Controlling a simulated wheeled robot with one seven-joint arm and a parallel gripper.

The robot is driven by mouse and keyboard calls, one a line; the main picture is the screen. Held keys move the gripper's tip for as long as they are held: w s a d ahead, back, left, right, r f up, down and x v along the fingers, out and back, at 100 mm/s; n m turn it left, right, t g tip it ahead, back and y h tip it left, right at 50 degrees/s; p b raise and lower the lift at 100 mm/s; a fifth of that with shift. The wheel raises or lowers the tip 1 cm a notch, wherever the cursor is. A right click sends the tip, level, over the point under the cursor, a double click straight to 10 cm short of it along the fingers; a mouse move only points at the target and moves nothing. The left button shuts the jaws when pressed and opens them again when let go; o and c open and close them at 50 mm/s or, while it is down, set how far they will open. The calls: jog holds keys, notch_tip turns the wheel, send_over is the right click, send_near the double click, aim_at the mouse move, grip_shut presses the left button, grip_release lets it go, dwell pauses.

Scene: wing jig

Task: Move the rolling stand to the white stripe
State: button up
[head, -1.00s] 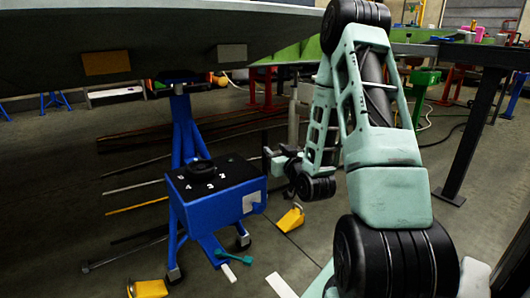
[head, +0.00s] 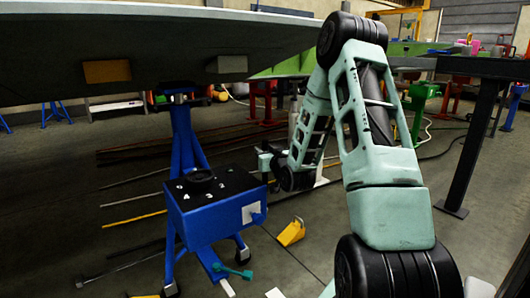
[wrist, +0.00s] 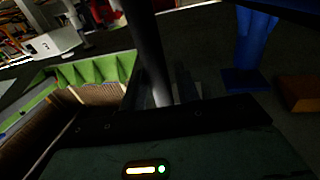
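A blue rolling stand (head: 212,215) with small dark casters stands left of centre in the head view. Its box has a black top with white numbers and a round dark knob, and a pale square on its side. My gripper (head: 268,160) is just right of and behind the box, partly hidden by my arm. I see no clear contact with the stand. In the wrist view a dark upright post (wrist: 148,50) crosses in front of my gripper; whether the fingers close on it cannot be told. A white strip (head: 275,293) lies on the floor at the bottom edge, mostly cut off.
A large grey wing panel (head: 150,40) overhangs the stand. Long rods lie at the left. A dark table leg (head: 470,145) stands at the right. Floor between wedge and arm is bare.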

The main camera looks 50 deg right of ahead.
grip_shut()
jog(key=s+d+p, duration=0.1)
jog(key=s+d, duration=0.1)
jog(key=d, duration=0.7)
jog(key=s+d, duration=0.2)
jog(key=d, duration=0.7)
jog(key=shift+s+d+p, duration=0.3)
jog(key=shift+d+p, duration=0.05)
jog(key=shift+p, duration=0.05)
jog(key=shift+o, duration=1.5)
grip_release()
jog(key=p+v, duration=0.3)
jog(key=v, duration=1.4)
jog(key=shift+s+p, duration=0.2)
jog(key=shift+p, duration=0.15)
jog(key=shift+a, duration=0.15)
